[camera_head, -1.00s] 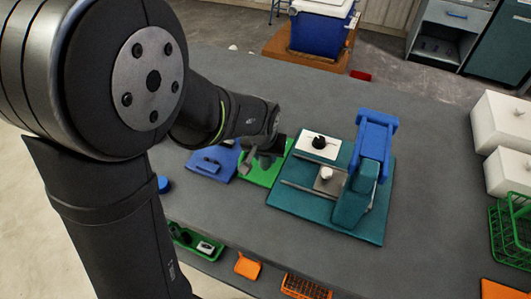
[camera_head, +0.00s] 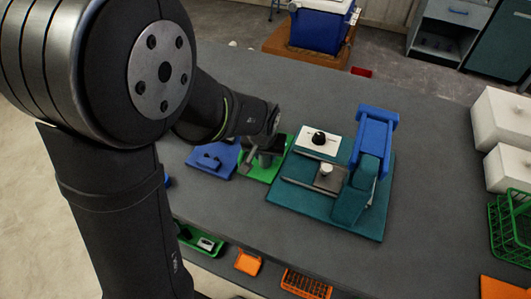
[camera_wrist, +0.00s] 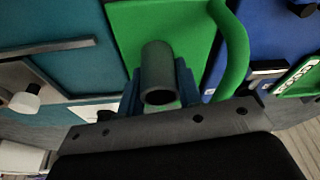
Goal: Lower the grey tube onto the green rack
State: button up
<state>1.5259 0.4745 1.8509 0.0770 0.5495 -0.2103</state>
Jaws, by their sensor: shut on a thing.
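The grey tube (camera_wrist: 158,70) is between the fingers of my gripper (camera_wrist: 160,90) in the wrist view, with its round open end toward the camera. My gripper is shut on it. The green rack (camera_wrist: 120,25) is a flat green board beyond the tube, with a curved green bar at its side. In the head view the green rack (camera_head: 284,155) lies on the grey table, and my gripper (camera_head: 258,157) is over it, partly hiding it. Whether the tube touches the rack I cannot tell.
A teal base (camera_head: 310,208) with a blue-topped stand (camera_head: 375,135) and a white block with a black knob (camera_head: 318,140) are close on the right. A blue tray (camera_head: 212,160) is close on the left.

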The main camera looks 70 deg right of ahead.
jog(key=o, duration=1.7)
jog(key=shift+r, duration=4)
jog(key=shift+r, duration=0.1)
jog(key=s+r, duration=0.1)
jog(key=r, duration=0.1)
jog(key=s+r, duration=0.3)
jog(key=r, duration=0.1)
jog(key=shift+s+r, duration=0.25)
jog(key=shift+r, duration=0.15)
